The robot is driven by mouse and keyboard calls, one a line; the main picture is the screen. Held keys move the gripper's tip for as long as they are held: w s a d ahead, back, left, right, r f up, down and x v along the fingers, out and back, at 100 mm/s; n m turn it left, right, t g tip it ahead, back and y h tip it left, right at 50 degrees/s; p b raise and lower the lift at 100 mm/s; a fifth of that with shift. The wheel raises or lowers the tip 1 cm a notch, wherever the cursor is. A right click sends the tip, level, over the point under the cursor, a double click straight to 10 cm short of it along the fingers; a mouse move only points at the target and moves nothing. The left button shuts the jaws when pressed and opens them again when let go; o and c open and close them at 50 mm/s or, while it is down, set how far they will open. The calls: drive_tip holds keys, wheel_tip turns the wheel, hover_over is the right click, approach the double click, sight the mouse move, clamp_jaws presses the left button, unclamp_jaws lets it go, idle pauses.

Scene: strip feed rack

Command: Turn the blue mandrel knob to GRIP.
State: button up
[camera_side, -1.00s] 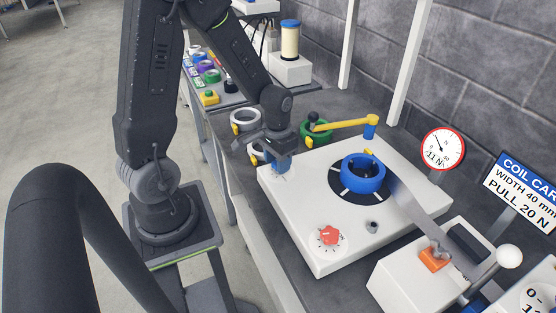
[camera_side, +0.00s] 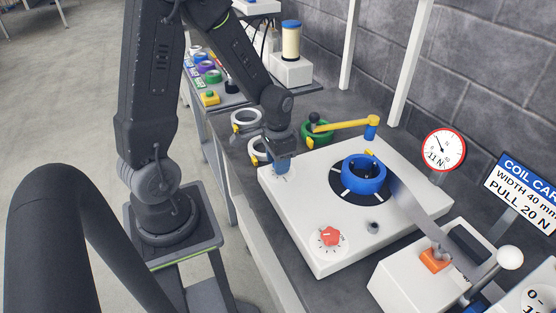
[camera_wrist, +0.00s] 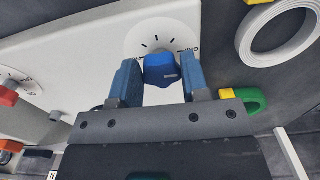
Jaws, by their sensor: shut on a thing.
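The blue mandrel knob (camera_wrist: 161,70) sits on a round white dial (camera_wrist: 148,34) with black tick marks, in the wrist view. Lettering shows at the dial's right side, too small and upside down to read surely. My gripper (camera_wrist: 162,76) has one finger on each side of the knob and is shut on it. I cannot tell which mark the knob points to.
The white plate (camera_side: 290,222) bears a red knob (camera_side: 329,236) and a blue coil (camera_side: 363,176) on a black disc. White rings (camera_side: 245,117) and a green ring (camera_side: 316,136) lie close by. A gauge (camera_side: 443,150) stands right.

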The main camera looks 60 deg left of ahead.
drive_tip(key=o, duration=0.9)
wheel_tip(320, 180, up, 14)
drive_tip(key=shift+f, duration=0.1)
drive_tip(key=s+d+r+t, duration=0.2)
drive_tip(key=s+d, duration=0.1)
drive_tip(key=d, duration=0.1)
drive_tip(key=s+d+r+t, duration=0.1)
drive_tip(key=s+d+r, duration=0.1)
drive_tip(key=d, duration=0.2)
drive_tip(key=s+d+r+t, duration=0.2)
drive_tip(key=s+d+r, duration=0.1)
drive_tip(key=d, duration=0.1)
drive_tip(key=shift+s+t, duration=0.3)
